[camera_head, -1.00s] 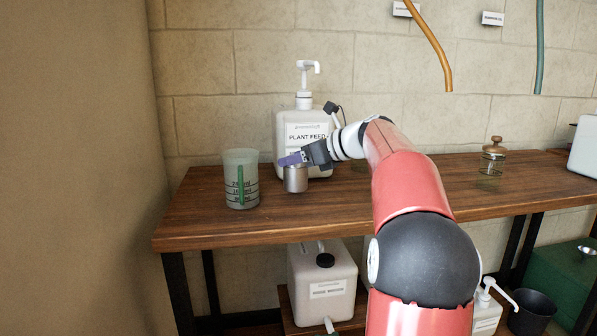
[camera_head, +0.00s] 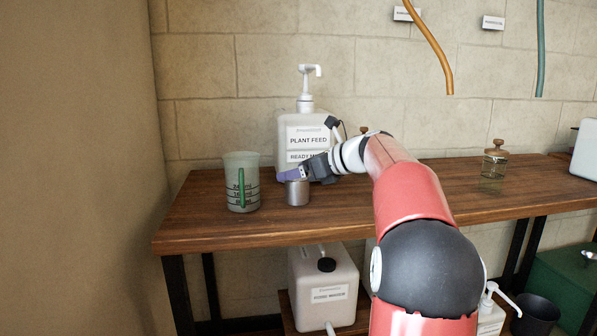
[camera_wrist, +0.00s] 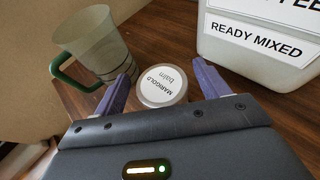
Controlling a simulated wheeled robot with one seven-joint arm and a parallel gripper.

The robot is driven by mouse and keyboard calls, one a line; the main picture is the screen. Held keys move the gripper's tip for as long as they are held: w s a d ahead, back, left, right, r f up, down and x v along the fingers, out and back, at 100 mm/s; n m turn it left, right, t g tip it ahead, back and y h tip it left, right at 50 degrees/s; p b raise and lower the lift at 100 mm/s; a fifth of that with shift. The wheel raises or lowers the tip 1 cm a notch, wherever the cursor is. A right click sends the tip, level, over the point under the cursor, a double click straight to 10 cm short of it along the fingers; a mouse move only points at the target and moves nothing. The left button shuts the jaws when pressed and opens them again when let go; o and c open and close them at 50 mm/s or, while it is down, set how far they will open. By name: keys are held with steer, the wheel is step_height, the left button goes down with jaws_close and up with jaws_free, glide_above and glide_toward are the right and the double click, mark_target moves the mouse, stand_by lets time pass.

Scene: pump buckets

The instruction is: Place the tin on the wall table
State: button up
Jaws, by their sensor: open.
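The tin (camera_head: 297,192) is a small silver cylinder standing upright on the wooden wall table (camera_head: 330,222), in front of the plant feed container. In the wrist view its round white lid (camera_wrist: 162,86) reads "MARIGOLD balm". My gripper (camera_head: 290,175) is at the top of the tin. In the wrist view the two purple fingers of my gripper (camera_wrist: 160,88) are spread, one on each side of the lid, with a visible gap beside it. The tin's lower body is hidden in the wrist view.
A translucent measuring jug (camera_head: 241,182) with a green handle stands left of the tin. A white plant feed pump container (camera_head: 290,125) stands close behind. A glass jar with a brown lid (camera_head: 494,165) is farther right. The table's front left is clear.

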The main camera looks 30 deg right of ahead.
steer(key=v, duration=1.2)
steer(key=shift+p, duration=0.45)
steer(key=a+f+n, duration=0.1)
steer(key=a, duration=0.1)
steer(key=s+a+f+n+g, duration=0.1)
steer(key=a, duration=0.2)
steer(key=a+f+n+g, duration=0.1)
steer(key=a, duration=0.2)
steer(key=shift+s+n+h, duration=0.3)
steer(key=shift+n, duration=0.1)
steer(key=s+a+f+n+g+h, duration=0.2)
steer(key=s+a+f+n, duration=0.45)
steer(key=a, duration=0.35)
steer(key=s+a+f+n+g+h, duration=0.1)
steer(key=s+a+f+n+h, duration=0.1)
steer(key=s+f+n, duration=0.5)
steer(key=s+a+f+n+g+h, duration=0.1)
steer(key=s+a+f+n+h, duration=0.1)
steer(key=s+f+n, duration=0.6)
steer(key=s+a+n, duration=0.1)
steer(key=s+n, duration=0.1)
steer(key=n, duration=0.2)
steer(key=shift+s+a, duration=0.3)
steer(key=shift+a, duration=0.1)
